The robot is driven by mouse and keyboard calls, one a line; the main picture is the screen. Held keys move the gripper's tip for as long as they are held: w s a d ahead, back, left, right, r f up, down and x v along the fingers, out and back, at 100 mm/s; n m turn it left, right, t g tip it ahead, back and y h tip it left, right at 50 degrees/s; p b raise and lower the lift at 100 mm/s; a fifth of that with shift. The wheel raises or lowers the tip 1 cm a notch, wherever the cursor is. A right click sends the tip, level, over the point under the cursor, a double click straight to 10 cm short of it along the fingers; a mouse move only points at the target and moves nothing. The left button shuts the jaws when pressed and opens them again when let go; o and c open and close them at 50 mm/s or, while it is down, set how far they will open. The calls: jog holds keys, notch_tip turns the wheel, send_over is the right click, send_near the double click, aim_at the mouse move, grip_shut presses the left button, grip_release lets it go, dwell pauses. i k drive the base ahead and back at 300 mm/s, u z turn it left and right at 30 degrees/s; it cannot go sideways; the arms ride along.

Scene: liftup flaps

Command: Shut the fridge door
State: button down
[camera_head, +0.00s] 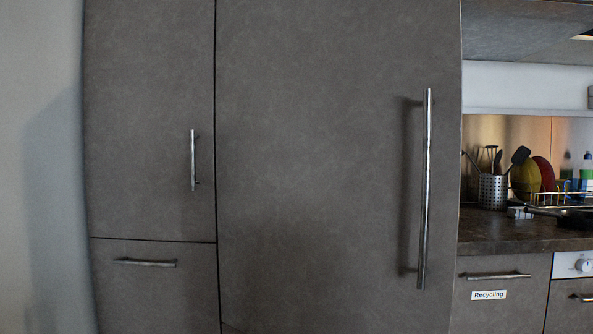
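The fridge door (310,150) is a tall grey-brown panel filling the middle of the head view. A long vertical metal handle (425,190) is on its right side. The door's left edge lies along a narrow dark seam beside the neighbouring cabinet. Its right edge stands in front of the counter area. The head view alone does not clearly show whether the door is fully flush or slightly open. My gripper and arm are not in view.
Left of the door are a tall cabinet door (145,120) and a drawer front (150,290), both with metal handles. At right, a dark counter (500,233) holds a utensil holder (492,192) and a dish rack. A drawer labelled "Recycling" (488,295) is below.

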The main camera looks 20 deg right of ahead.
aim_at(339, 124)
jog(key=u, duration=0.1)
jog(key=k, duration=1.2)
jog(key=z, duration=1.3)
jog(key=i, duration=1)
jog(key=z, duration=0.05)
